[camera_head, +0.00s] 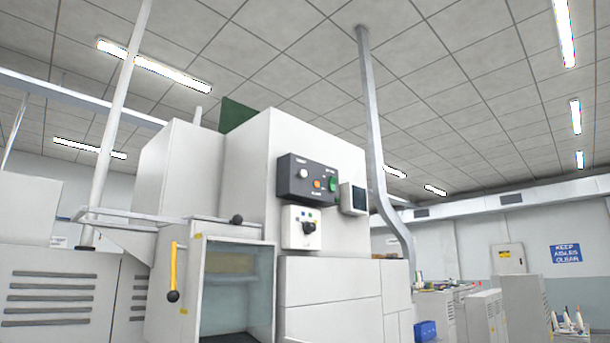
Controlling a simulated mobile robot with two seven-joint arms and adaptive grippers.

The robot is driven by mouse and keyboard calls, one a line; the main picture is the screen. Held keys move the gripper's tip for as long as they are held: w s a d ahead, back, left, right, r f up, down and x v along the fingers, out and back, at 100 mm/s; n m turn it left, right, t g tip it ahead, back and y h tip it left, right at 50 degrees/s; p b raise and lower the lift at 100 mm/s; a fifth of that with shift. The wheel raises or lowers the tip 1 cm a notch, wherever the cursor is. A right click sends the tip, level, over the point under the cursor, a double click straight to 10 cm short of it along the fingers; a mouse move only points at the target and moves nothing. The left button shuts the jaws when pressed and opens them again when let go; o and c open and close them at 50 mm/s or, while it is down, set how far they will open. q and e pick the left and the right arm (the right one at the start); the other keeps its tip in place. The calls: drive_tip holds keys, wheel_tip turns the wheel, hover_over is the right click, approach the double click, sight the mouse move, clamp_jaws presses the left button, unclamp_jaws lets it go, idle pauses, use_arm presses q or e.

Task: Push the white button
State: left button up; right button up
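The white button (303,173) is a small round knob at the upper left of a dark control box (298,191). The box is fixed to the front of a tall white machine (255,150) in the middle of the head view. An orange button (317,184) and a green button (333,184) sit on the same box, to the right of the white one. The labels are too small to read. Neither of my grippers shows in this view, and nothing covers the white button.
A lighter panel with a black knob (308,228) is below the box. A small screen (354,199) is to its right. A yellow handle (173,272) stands beside the machine's open bay (240,318). A grey pipe (374,150) rises behind. A blue bin (425,331) is lower right.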

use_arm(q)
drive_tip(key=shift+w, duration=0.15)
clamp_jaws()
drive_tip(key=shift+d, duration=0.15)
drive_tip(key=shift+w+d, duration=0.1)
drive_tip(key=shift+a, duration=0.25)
